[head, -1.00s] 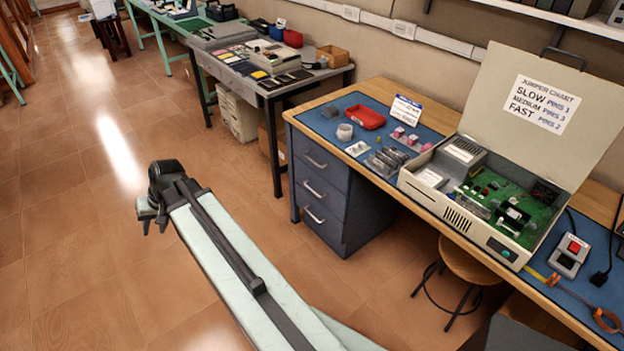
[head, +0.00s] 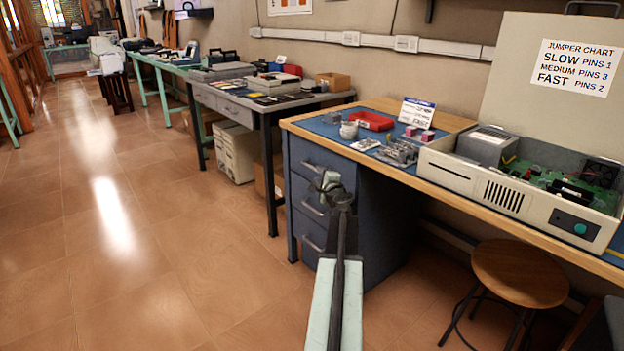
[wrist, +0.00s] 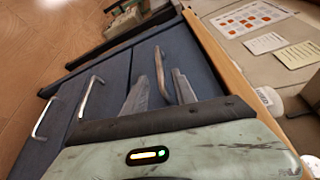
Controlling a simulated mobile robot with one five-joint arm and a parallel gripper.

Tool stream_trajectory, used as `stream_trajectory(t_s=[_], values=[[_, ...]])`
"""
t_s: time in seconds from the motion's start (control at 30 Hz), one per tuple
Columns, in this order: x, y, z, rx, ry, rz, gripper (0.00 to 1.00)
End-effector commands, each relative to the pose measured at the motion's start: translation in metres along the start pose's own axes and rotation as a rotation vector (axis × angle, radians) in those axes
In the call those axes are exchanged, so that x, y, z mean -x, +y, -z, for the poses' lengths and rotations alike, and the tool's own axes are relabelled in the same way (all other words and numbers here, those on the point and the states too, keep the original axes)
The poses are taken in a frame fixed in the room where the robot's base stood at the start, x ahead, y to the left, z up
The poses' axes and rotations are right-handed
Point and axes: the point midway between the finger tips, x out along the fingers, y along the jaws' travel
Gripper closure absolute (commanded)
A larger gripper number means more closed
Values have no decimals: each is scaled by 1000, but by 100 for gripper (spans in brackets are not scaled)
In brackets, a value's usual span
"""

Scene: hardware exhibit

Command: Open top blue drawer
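The blue cabinet under the wooden bench has three stacked drawers, all closed. The top blue drawer (head: 302,151) has a silver bar handle (head: 313,167). The top drawer (wrist: 174,47) is nearest the wooden edge in the tilted wrist view, where its handle (wrist: 160,70) shows between my finger tips. My gripper (head: 328,182) is in front of the cabinet in the head view, overlapping the upper drawers. In the wrist view my gripper (wrist: 160,77) is open, with one finger on each side of the handle. I cannot tell whether either finger touches it.
The bench's wooden edge (head: 420,178) lies just above the top drawer. A red tray (head: 371,121) and an open computer case (head: 520,180) stand on the bench. A round stool (head: 520,272) is at the right. The tiled floor (head: 130,260) at the left is clear.

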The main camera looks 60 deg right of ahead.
Motion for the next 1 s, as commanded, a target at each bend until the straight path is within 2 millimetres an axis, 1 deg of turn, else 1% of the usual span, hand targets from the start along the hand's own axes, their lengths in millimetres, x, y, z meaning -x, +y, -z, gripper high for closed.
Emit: stream_trajectory(t_s=[0.07, 0.17, 0.27, 0.4, 0.5, 0.6, 0.8, 0.87, 0.9, 0.93, 1.0], values=[[-4, -1, -1, 1, -2, -1, 67], [-14, -1, -2, 2, -4, -2, 67], [-31, 0, -3, 2, -6, -2, 67], [-58, 0, -2, 2, -6, -2, 67], [-74, 0, -3, 3, -6, -3, 67], [-80, 0, -4, 4, -7, -3, 67], [-79, 0, -5, 4, -7, -3, 67], [-79, 0, -5, 4, -7, -3, 84], [-79, 0, -5, 4, -7, -3, 95], [-79, 0, -5, 4, -7, -3, 100], [-79, 0, -6, 4, -7, -3, 100]])
